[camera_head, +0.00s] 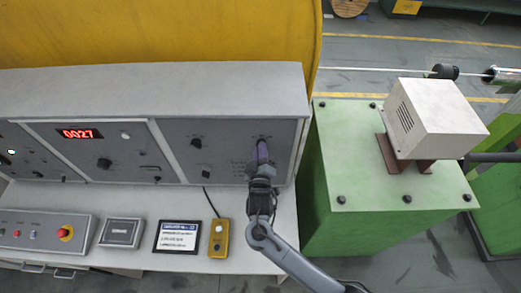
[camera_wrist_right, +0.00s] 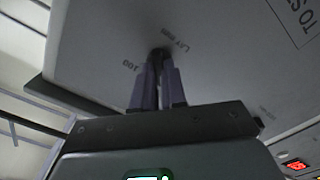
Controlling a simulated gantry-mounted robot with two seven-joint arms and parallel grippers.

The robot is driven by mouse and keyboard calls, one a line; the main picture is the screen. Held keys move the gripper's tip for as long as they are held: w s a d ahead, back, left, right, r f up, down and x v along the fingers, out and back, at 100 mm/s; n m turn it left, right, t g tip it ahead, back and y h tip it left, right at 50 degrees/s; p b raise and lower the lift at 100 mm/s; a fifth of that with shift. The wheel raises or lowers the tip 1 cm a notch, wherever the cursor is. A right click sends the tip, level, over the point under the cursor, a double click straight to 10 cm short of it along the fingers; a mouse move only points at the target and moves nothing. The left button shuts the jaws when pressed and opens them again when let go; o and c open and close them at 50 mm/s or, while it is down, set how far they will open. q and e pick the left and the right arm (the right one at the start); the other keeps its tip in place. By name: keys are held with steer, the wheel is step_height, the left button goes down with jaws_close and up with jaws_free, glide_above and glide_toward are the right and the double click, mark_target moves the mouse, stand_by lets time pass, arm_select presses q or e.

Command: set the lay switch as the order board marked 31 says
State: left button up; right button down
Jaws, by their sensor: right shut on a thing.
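My right gripper (camera_head: 262,150) reaches up to the right-hand panel of the grey console (camera_head: 222,140). In the right wrist view, its two purple fingers (camera_wrist_right: 160,70) are shut on a small dark knob, the lay switch (camera_wrist_right: 158,53). A label beginning "LAY" is printed beside the knob, and other lettering stands to its left. The fingers hide most of the knob, so its setting cannot be told. A framed board with a blue header (camera_head: 178,237) stands on the console's shelf. Its text, and any number 31, is too small to read. My left gripper is not in view.
Another dark knob (camera_head: 196,143) sits left on the same panel. A red display (camera_head: 80,134) reads 0027. A yellow pendant (camera_head: 219,238) with a cable, a grey box (camera_head: 121,232) and an emergency-stop button (camera_head: 64,233) are on the shelf. A green machine base (camera_head: 335,215) stands at right.

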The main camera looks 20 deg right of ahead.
steer(key=c, duration=1.2)
jaws_free()
steer(key=shift+b+v, duration=0.95)
steer(key=shift+v, duration=4.45)
